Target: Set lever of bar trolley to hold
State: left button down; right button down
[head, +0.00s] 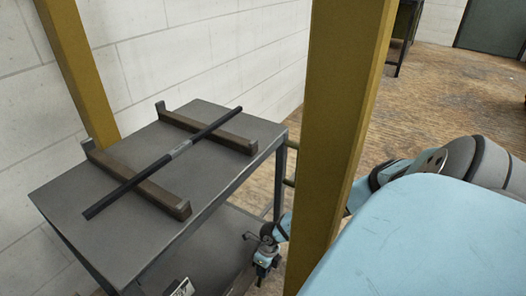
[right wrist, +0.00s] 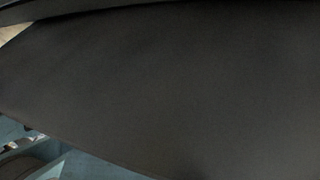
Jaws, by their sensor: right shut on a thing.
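The grey bar trolley (head: 225,175) stands left of the middle in the head view. A long dark bar (head: 140,178) lies across two brown bracketed rests (head: 165,195) on its top. My right gripper (head: 262,268) reaches down behind the yellow post to the trolley's lower right side. It is shut on a small part there, apparently the lever, which is mostly hidden by the gripper and too small to read its setting. In the right wrist view a dark surface fills most of the picture, with pale blue parts at the lower left. My left gripper is not in view.
A yellow post (head: 345,120) stands in front of my right arm, and another yellow post (head: 80,70) rises at the trolley's far left. A white block wall (head: 200,50) runs behind the trolley. A white label (head: 181,288) shows low at the front. Wooden floor (head: 440,100) is open at the right.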

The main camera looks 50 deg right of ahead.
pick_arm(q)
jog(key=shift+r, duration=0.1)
pick_arm(e)
jog(key=c, duration=1.2)
grip_release()
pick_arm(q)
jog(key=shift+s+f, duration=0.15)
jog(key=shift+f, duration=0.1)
pick_arm(e)
jog(key=shift+o, duration=0.6)
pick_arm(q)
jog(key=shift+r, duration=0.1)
pick_arm(e)
jog(key=shift+d+r+p, duration=0.1)
jog(key=shift+r+p, duration=0.2)
jog(key=shift+r, duration=0.1)
jog(key=p+v, duration=0.2)
jog(key=v, duration=0.1)
jog(key=shift+r, duration=0.1)
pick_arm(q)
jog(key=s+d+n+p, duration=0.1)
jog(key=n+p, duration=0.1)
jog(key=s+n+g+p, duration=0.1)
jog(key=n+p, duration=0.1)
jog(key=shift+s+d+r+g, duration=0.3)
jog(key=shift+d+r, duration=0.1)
pick_arm(e)
jog(key=v, duration=0.9)
jog(key=shift+r, duration=0.35)
